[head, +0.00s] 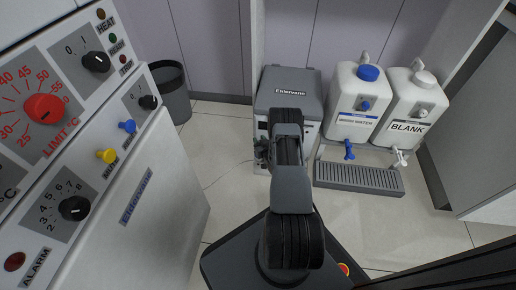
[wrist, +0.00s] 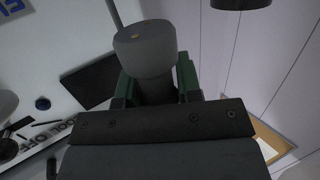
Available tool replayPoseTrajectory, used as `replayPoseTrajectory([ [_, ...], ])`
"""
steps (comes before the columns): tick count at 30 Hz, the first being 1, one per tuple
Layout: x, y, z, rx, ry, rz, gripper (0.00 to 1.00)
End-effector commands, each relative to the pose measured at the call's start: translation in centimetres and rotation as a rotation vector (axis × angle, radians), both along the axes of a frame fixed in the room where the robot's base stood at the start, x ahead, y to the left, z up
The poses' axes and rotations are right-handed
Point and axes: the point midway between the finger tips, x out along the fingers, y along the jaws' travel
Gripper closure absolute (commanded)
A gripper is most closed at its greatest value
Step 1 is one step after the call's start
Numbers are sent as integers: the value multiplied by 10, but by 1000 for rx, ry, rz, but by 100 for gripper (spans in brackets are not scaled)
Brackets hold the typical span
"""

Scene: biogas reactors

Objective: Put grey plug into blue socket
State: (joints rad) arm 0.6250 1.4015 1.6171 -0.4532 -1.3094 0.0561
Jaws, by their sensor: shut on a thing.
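In the head view my arm covers the gripper and the plug. I cannot make out a blue socket in either view.
An Eldervane unit (head: 290,88) and two white canisters, one blue-capped (head: 355,110) and one BLANK (head: 408,108), stand ahead. A drip tray (head: 358,178) lies before them.

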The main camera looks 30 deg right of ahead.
Motion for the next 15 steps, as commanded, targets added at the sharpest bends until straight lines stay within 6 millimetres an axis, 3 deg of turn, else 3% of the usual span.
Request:
replayPoseTrajectory([
  [7, 8, 1, -11, 0, -1, 2, 92],
  [15, 11, 1, -43, 0, -1, 1, 92],
])
